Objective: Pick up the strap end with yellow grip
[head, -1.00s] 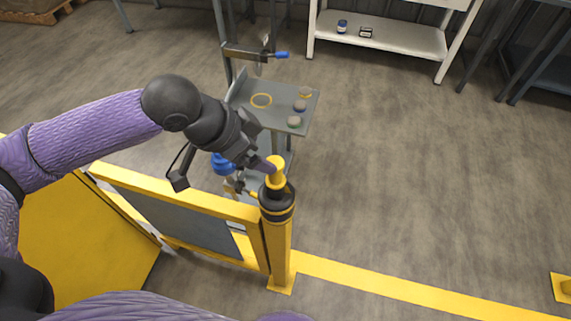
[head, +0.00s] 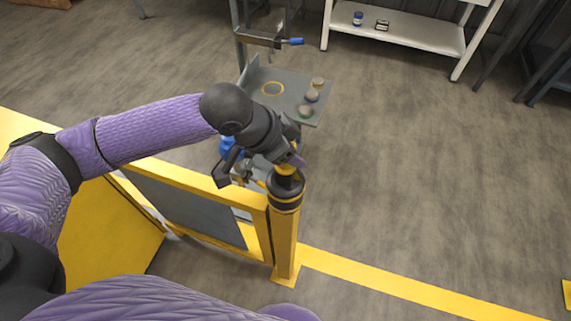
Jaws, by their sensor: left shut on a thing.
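The yellow grip (head: 286,169) of the strap end shows as a small patch at the top of the yellow post, just above the post's black head (head: 286,184). My left gripper (head: 292,160) comes down over it from the upper left and is shut on the yellow grip, hiding most of it. I cannot tell whether the grip still touches the black head. The strap itself is not clearly visible. My right gripper is out of view; only part of my purple arm shows along the bottom.
The yellow post (head: 284,240) joins a yellow barrier frame with a grey panel (head: 190,208) at its left. Behind it stands a grey stand (head: 262,75) holding a ring and several small round items. A white shelf (head: 405,32) is farther back. Floor on the right is clear.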

